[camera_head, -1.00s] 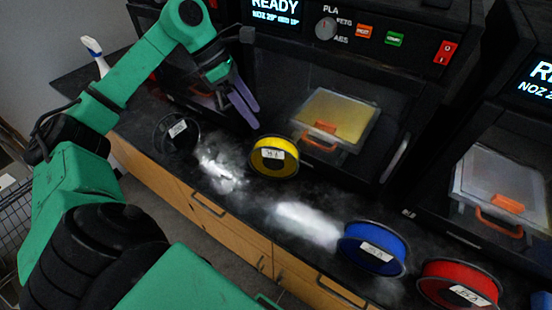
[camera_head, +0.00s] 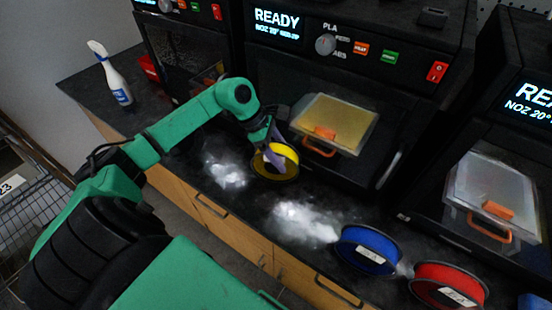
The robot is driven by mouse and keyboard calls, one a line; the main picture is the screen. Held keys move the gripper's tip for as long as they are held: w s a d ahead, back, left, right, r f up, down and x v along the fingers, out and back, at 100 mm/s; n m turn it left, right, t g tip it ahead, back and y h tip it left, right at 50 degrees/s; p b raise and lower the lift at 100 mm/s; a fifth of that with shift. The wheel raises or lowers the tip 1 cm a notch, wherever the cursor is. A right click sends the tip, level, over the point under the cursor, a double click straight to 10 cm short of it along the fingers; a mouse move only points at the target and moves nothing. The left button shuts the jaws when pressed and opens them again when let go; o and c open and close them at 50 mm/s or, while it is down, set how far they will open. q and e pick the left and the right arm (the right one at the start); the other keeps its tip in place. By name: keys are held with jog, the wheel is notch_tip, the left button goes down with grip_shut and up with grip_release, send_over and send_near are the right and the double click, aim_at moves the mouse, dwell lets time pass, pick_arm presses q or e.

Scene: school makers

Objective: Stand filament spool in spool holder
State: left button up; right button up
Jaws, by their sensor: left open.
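A yellow filament spool (camera_head: 284,175) lies flat on the dark counter in front of the middle printer. My left gripper (camera_head: 271,156), with purple fingers, is open right at this spool and overlaps its far left rim; I cannot tell whether the fingers touch it. A blue spool (camera_head: 368,250) and a red spool (camera_head: 447,287) lie further right along the counter. A small black bracket-like piece (camera_head: 432,17) sits on top of the middle printer; I cannot tell whether it is the spool holder. My right gripper is not in view.
A spray bottle (camera_head: 116,80) stands at the back left.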

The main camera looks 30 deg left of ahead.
pick_arm(q)
grip_shut()
jog(key=shift+s+r+b, duration=0.1)
jog(key=shift+r+b, duration=0.05)
jog(key=shift+b, duration=0.4)
notch_tip(320, 180, up, 6)
jog(key=shift+b, duration=0.7)
jog(key=shift+s+a+r+b, duration=0.1)
jog(key=shift+s+r+b, duration=0.1)
jog(key=shift+s+b, duration=0.15)
jog(key=s+b, duration=1.5)
jog(key=s, duration=0.4)
jog(key=shift+r, duration=0.2)
